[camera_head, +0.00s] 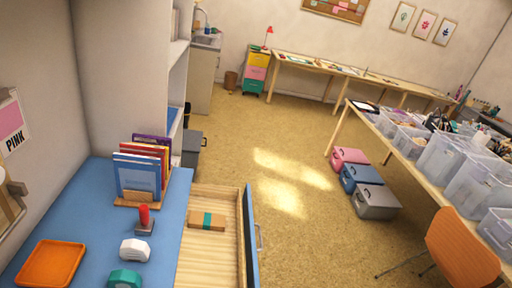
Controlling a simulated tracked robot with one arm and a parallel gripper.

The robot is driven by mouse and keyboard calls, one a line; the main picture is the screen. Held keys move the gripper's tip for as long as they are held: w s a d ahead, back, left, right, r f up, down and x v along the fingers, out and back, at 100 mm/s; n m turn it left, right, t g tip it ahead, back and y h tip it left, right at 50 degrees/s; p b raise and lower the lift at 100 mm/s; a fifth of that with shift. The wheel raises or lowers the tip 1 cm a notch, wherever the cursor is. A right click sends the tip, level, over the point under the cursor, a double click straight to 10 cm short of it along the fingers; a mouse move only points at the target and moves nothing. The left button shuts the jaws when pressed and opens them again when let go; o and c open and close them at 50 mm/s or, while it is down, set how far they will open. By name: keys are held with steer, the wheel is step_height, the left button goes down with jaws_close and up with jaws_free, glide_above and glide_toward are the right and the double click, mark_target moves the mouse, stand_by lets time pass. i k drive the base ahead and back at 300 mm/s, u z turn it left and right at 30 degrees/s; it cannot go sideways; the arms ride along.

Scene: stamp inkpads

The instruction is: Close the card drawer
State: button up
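The card drawer (228,262) stands open at the bottom centre, pulled out to the right from under a blue worktop (75,222). Its inside is pale wood, and its blue front (251,250) carries a metal handle (259,237) on the outer side. A brown card bundle with a teal band (207,220) lies inside, near the worktop side. The near end of the drawer is cut off by the picture's lower edge. I do not see my gripper.
On the worktop are upright books in a wooden holder (126,198), a red-handled stamp (144,218), a white item (134,249), a teal item (124,279) and an orange tray (52,264). Open floor (300,240) lies right of the drawer, before several cases and an orange chair (462,248).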

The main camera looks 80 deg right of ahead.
mark_target(207, 258)
steer(key=z, duration=0.05)
steer(key=k, duration=0.3)
steer(key=z, duration=1.5)
steer(key=k, duration=0.8)
steer(key=z, duration=0.5)
steer(key=i, duration=0.8)
steer(key=u, duration=0.4)
